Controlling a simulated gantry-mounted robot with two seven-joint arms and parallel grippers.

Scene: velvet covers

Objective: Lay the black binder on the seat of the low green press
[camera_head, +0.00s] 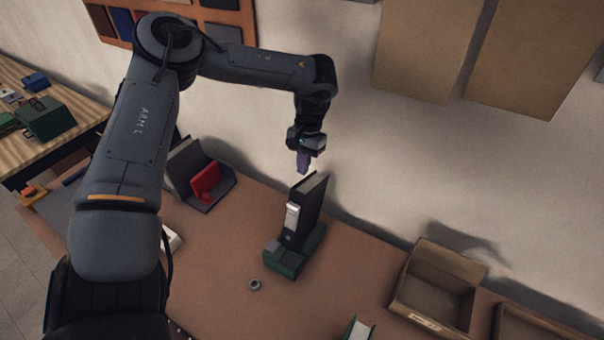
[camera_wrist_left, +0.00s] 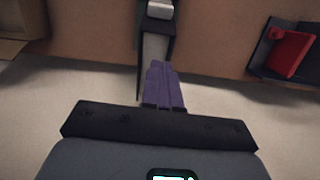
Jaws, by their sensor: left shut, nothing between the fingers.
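The black binder (camera_head: 306,212) stands upright, leaning slightly, in the low green press (camera_head: 288,264) on the brown table. A pale label shows on its spine. Its lower end meets the press, but the exact seat contact is hidden. My left gripper (camera_head: 303,163), with purple fingers, is shut and empty just above the binder's top. In the left wrist view the shut fingers (camera_wrist_left: 163,85) overlap the edge of the binder (camera_wrist_left: 155,48); I cannot tell whether they touch it. My right gripper is not in view.
A red item (camera_head: 206,183) sits in a dark angled holder to the left. An open cardboard box (camera_head: 412,292) stands to the right. A small metal ring (camera_head: 255,284) lies in front of the press. A wall rises close behind the binder.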

